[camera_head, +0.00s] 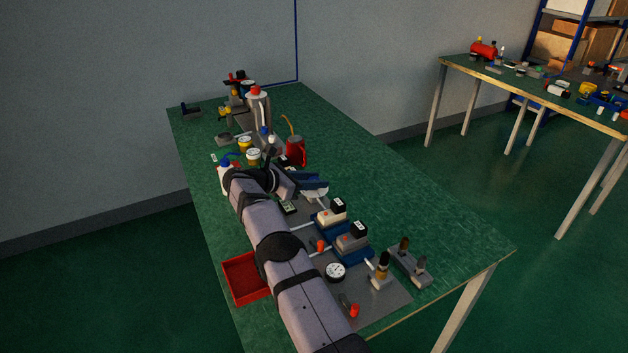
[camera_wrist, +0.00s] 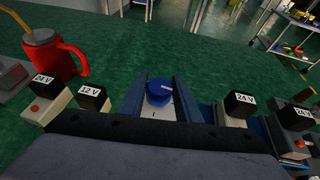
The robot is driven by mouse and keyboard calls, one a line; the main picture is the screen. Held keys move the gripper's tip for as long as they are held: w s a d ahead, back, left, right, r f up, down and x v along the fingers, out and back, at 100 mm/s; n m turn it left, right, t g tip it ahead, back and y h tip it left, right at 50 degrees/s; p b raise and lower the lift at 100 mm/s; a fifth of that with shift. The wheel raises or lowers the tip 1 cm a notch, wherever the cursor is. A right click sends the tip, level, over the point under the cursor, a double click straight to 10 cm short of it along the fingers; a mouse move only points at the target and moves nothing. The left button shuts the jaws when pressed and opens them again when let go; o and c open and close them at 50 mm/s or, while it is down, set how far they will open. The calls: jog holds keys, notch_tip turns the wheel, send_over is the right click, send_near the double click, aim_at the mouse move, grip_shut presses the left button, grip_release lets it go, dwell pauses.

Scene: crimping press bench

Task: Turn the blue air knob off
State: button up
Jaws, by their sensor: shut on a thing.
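The blue air knob (camera_wrist: 159,92) shows in the wrist view as a round blue cap with a pale line on it. It stands over a pale plate (camera_wrist: 153,113) with a dark mark. My gripper (camera_wrist: 160,86) has one finger on each side of the knob and is shut on it. In the head view my gripper (camera_head: 312,184) is low over the middle of the green bench, and the knob cannot be made out there.
Boxes labelled 12 V (camera_wrist: 92,97) and 24 V (camera_wrist: 238,108) flank the fingers closely. A red tray (camera_head: 246,281) lies beside my arm.

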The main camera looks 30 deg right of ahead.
jog(key=shift+r, duration=0.15)
jog(key=o, duration=1.1)
jog(key=shift+c, duration=0.2)
jog(key=v, duration=0.7)
jog(key=shift+a+b, duration=0.2)
jog(key=shift+b, duration=0.2)
